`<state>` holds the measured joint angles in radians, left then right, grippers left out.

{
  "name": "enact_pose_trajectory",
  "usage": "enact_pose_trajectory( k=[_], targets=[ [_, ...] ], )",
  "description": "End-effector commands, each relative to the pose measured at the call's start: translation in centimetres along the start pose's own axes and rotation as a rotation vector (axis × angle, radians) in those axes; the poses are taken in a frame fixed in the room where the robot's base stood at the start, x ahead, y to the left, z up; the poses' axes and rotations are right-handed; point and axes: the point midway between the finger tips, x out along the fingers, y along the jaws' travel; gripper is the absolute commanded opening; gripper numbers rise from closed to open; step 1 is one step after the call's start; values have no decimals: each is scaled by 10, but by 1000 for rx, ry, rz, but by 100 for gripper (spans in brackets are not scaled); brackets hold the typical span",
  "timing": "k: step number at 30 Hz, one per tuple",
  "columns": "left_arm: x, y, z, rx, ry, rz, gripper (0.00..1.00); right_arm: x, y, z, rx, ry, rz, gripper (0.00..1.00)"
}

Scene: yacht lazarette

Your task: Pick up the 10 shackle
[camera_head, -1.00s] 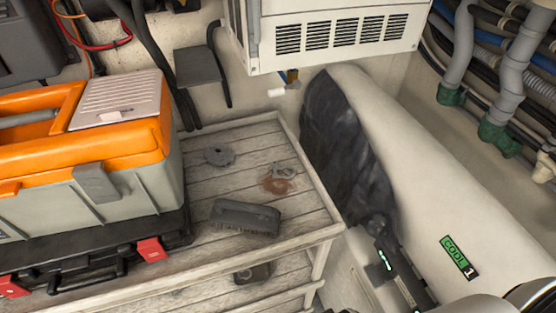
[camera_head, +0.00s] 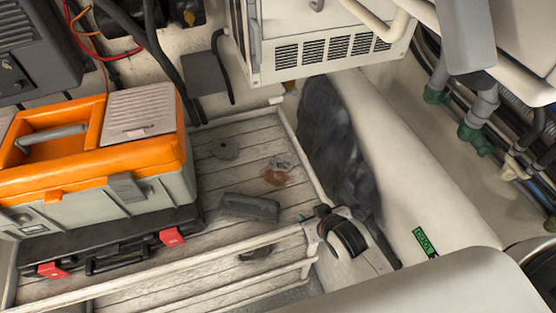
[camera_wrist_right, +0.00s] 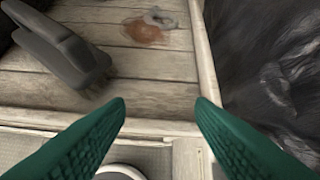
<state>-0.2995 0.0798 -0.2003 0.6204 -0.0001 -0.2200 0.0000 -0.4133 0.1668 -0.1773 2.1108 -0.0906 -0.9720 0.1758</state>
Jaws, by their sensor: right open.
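A small grey metal shackle (camera_head: 281,162) lies on the wooden shelf (camera_head: 205,180), by a reddish-brown rust stain (camera_head: 275,178). The shackle also shows at the top of the right wrist view (camera_wrist_right: 160,17), beyond my fingers. My right gripper (camera_head: 340,232) is at the front right corner of the shelf, nearer than the shackle and apart from it. In the right wrist view its green fingers (camera_wrist_right: 160,105) are spread, with nothing between them. My left gripper is not in view.
An orange and grey toolbox (camera_head: 95,165) fills the left side. A raised rim (camera_head: 303,150) edges the shelf beside a dark bundle (camera_head: 338,140).

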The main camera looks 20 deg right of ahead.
Motion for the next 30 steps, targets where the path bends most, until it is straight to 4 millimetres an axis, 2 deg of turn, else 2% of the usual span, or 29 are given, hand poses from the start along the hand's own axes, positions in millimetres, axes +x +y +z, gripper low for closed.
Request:
enact_pose_trajectory(
  k=[6,12,17,24,30],
  targets=[
    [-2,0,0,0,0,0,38,45,1,38,5,-229,20,49],
    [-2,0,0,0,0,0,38,73,5,62,-1,-412,74,49],
    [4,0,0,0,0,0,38,84,7,69,-2,-463,96,49],
    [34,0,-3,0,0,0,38,120,11,84,-3,-467,97,49],
    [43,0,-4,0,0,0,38,133,13,94,-2,-464,97,49]
  ],
)
